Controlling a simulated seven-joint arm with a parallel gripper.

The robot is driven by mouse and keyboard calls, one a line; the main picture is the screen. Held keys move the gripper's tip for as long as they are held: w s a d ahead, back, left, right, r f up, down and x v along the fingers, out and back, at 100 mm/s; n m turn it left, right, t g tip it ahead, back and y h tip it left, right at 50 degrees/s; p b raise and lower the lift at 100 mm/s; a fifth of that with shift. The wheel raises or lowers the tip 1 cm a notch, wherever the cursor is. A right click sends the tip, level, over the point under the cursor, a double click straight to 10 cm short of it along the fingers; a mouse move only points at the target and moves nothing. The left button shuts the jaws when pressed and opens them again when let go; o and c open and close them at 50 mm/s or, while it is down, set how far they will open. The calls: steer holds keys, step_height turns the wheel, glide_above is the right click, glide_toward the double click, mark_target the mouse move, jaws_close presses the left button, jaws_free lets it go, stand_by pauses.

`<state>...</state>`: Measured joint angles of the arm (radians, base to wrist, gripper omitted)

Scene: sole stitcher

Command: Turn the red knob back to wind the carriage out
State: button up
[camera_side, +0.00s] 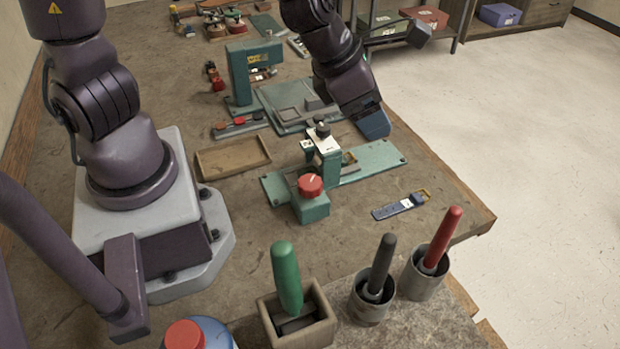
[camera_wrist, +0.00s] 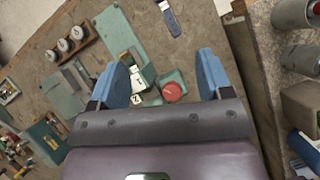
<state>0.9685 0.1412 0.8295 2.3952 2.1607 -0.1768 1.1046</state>
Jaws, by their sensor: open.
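The red knob (camera_side: 311,186) sits on the front block of a green stitcher fixture (camera_side: 375,162) on the bench. A green upright with a white plate and a black knob (camera_side: 321,128) stands just behind it; I cannot tell which part is the carriage. My gripper (camera_side: 372,122), with blue fingers, is above and behind the fixture, to the right of the red knob and apart from it. In the wrist view my gripper (camera_wrist: 162,62) is open and empty, and the red knob (camera_wrist: 172,91) shows between the fingers, below them.
A blue tagged strip (camera_side: 399,207) lies right of the fixture. A wooden tray (camera_side: 233,158) lies left; a green press (camera_side: 252,75) stands behind.

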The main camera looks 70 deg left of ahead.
steer(key=s+a+f+m+g, duration=0.2)
steer(key=s+f+m+g, duration=0.15)
steer(key=m, duration=0.45)
steer(key=m+g+y, duration=0.2)
steer(key=m+g, duration=0.1)
steer(key=m, duration=0.4)
glide_above(310, 182)
steer(key=shift+t, duration=0.25)
step_height(310, 182, down, 12)
steer(key=shift+f, duration=0.2)
steer(key=c, duration=0.9)
